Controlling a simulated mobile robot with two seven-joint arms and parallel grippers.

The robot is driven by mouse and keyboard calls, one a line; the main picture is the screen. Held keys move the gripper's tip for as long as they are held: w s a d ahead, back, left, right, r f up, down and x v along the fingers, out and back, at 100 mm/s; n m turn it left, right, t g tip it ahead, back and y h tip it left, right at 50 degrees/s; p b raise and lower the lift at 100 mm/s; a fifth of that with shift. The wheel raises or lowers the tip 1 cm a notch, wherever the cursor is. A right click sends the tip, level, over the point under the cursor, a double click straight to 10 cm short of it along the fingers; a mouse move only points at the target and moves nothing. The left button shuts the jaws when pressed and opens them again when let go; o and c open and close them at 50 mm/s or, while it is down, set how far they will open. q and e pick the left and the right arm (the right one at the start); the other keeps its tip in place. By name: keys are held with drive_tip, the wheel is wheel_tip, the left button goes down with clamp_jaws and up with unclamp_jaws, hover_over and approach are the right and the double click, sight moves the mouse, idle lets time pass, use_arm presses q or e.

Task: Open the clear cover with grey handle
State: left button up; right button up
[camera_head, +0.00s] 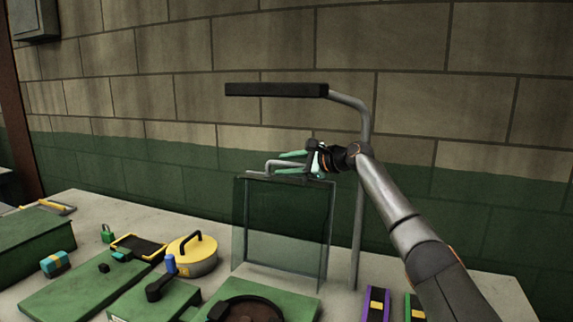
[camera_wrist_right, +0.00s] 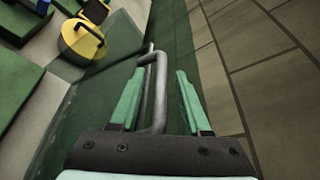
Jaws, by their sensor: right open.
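The clear cover (camera_head: 285,230) is a see-through panel with a dark frame, standing upright on the table near the middle of the head view. Its grey handle (camera_head: 283,165) is a bent bar on the top edge. In the right wrist view the handle (camera_wrist_right: 150,95) lies between the two green fingers, nearer the left one. My right gripper (camera_head: 292,162) is open around the handle, with a gap on its right side in the wrist view. Whether the left finger touches the bar I cannot tell. My left gripper is not in view.
A grey post with a black lamp bar (camera_head: 275,90) rises just behind the cover. A yellow round lid (camera_head: 193,258), a green block with a round dark disc (camera_head: 245,308) and several green plates stand left and in front. A brick wall (camera_head: 420,80) closes the back.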

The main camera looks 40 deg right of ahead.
clamp_jaws()
idle(1.4)
